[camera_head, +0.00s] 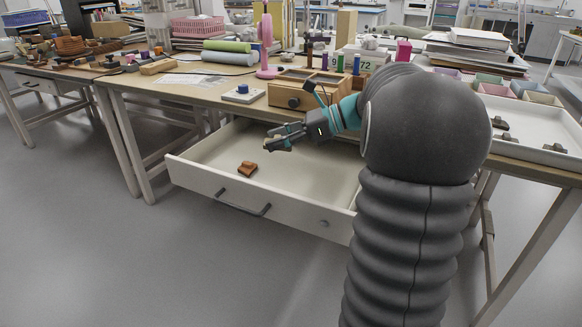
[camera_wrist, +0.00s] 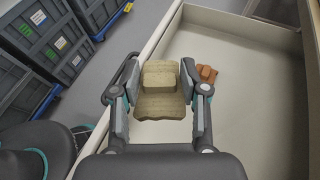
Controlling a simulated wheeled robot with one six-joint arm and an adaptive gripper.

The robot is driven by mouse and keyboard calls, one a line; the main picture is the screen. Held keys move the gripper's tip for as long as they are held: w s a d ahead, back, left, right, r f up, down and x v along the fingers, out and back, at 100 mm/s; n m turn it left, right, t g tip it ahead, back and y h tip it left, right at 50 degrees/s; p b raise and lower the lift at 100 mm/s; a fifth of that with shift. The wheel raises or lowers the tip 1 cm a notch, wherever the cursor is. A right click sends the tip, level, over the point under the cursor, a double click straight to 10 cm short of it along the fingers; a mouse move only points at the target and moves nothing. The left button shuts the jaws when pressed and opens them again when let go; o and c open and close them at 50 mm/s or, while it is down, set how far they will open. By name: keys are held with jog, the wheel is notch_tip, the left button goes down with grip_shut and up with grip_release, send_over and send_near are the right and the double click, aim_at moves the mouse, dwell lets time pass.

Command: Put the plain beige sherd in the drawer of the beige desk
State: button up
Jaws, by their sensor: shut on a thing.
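The plain beige sherd (camera_wrist: 160,103) is between the fingers of my gripper (camera_wrist: 158,88) in the wrist view, with a raised block on its face. My gripper is shut on it. In the head view my gripper (camera_head: 272,140) is over the open drawer (camera_head: 322,220) of the beige desk, and the sherd is mostly hidden there by the fingers.
A wooden box (camera_head: 300,92) and a small device with a blue knob (camera_head: 243,93) stand on the desk top behind the drawer. A white tray (camera_head: 540,150) with dark pieces is at the right. Much of the drawer floor is bare. Dark crates (camera_wrist: 55,40) stand beyond the drawer.

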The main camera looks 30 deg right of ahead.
jog(key=b, duration=0.1)
send_over(285, 189)
notch_tip(285, 189, down, 8)
jog(key=shift+a+r, duration=0.1)
jog(key=shift+r, duration=0.05)
jog(key=shift+f+b, duration=0.35)
jog(key=shift+f, duration=2.3)
jog(key=shift+f, duration=0.1)
jog(key=o, duration=1.1)
jog(key=shift+o, duration=0.2)
jog(key=v, duration=0.7)
jog(key=shift+s+r+p, duration=0.2)
jog(key=shift+r+p, duration=0.05)
jog(key=shift+p, duration=0.1)
